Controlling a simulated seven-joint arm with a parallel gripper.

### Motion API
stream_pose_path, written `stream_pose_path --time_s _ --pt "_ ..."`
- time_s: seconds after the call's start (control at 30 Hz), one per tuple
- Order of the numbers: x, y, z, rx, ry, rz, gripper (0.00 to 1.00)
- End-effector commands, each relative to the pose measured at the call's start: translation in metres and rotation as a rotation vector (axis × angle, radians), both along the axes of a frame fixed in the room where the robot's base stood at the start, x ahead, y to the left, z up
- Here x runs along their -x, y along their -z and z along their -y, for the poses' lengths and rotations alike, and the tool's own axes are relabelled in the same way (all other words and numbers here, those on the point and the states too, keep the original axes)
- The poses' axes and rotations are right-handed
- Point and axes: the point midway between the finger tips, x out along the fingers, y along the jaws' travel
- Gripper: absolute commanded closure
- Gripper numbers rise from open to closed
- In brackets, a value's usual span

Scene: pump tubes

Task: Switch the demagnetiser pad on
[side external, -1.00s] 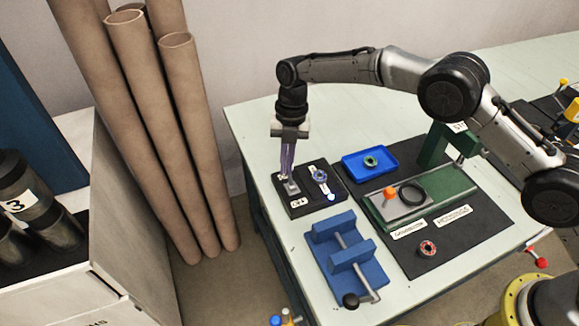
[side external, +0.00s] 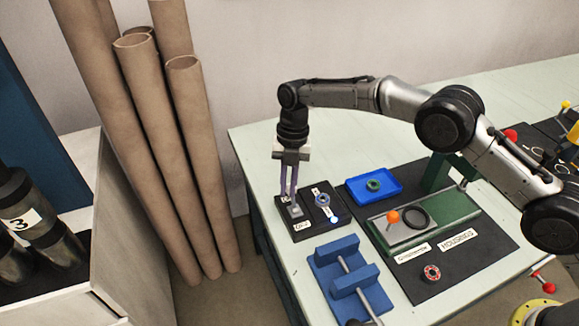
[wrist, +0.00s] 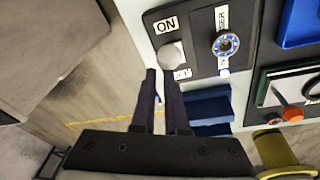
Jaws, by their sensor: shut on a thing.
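The grey switch (wrist: 171,55) sits on a black panel (wrist: 196,52) between an ON label (wrist: 166,25) and a partly hidden label reading OFF (wrist: 182,73). It also shows in the side view (side external: 296,212). My gripper (side external: 293,204) points down at the switch, its two long dark fingers close together and shut on it. In the wrist view my gripper (wrist: 160,76) reaches the switch's lower edge, and the fingers hide part of the hold. Beside the switch, a blue-rimmed ring (wrist: 226,44) lies on the pad, near a bright bluish-white lamp (side external: 334,219).
A blue tray (side external: 373,185) with a green ring stands right of the panel. A blue clamp-like block (side external: 348,275) stands in front. A green fixture (side external: 420,225) with an orange knob is further right. Tall cardboard tubes (side external: 185,150) stand left of the table.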

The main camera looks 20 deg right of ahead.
Motion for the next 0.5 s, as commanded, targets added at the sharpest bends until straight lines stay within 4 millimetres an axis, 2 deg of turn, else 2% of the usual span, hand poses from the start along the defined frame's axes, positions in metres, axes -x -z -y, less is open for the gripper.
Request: stream_pose_path --time_s 0.03,0.5 --pt "-0.014 -0.006 0.008 0.003 0.009 0.041 1.0" --pt "-0.02 -0.104 0.016 -0.003 0.004 0.023 1.0"
